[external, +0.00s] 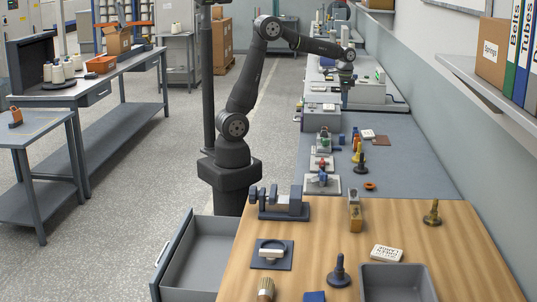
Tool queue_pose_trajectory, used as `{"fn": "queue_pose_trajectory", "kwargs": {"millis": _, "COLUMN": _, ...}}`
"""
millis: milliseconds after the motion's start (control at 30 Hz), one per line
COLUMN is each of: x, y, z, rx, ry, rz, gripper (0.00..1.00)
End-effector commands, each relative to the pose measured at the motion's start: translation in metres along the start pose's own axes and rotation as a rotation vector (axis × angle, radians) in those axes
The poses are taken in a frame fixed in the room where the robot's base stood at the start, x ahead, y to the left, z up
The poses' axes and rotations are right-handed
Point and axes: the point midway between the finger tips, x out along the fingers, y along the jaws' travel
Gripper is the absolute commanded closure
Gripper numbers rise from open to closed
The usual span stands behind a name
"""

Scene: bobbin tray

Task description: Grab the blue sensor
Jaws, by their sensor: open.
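My arm reaches to the far part of the bench, and my gripper (345,103) points down there, open, over a grey machine bed. It is small in the external view, and I see nothing held in it. No object is clearly recognisable as a blue sensor. A small upright blue piece (355,133) stands on the grey-blue bench surface, nearer than my gripper and apart from it. A small blue part (323,179) sits on a white-based fixture nearer still. A flat dark blue piece (314,297) is cut off by the bottom edge.
A dark blue knobbed peg (339,272), a white labelled block (386,253) and a grey bin (398,284) are on the wooden top. An open grey drawer (200,256) juts out left. A wall shelf (490,85) overhangs the right side.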

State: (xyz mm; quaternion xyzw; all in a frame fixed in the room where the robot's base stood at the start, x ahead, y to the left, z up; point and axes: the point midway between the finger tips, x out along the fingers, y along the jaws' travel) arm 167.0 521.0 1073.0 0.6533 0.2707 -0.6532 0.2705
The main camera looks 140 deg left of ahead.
Motion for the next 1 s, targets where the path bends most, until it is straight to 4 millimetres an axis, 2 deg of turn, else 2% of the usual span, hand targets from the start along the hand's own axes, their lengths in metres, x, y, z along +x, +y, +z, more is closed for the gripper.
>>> {"fn": "queue_pose_trajectory", "kwargs": {"millis": 333, "x": 0.0, "y": 0.0, "z": 0.0, "rx": 0.0, "ry": 0.0, "rz": 0.0, "gripper": 0.02}}
{"fn": "queue_pose_trajectory", "kwargs": {"millis": 500, "x": 0.0, "y": 0.0, "z": 0.0, "rx": 0.0, "ry": 0.0, "rz": 0.0, "gripper": 0.35}}
{"fn": "queue_pose_trajectory", "kwargs": {"millis": 567, "x": 0.0, "y": 0.0, "z": 0.0, "rx": 0.0, "ry": 0.0, "rz": 0.0, "gripper": 0.45}}
{"fn": "queue_pose_trajectory", "kwargs": {"millis": 833, "x": 0.001, "y": 0.0, "z": -0.001, "rx": -0.001, "ry": -0.004, "rz": 0.001, "gripper": 0.45}}
{"fn": "queue_pose_trajectory", "kwargs": {"millis": 1000, "x": 0.007, "y": -0.001, "z": -0.016, "rx": -0.037, "ry": -0.08, "rz": 0.007, "gripper": 0.45}}
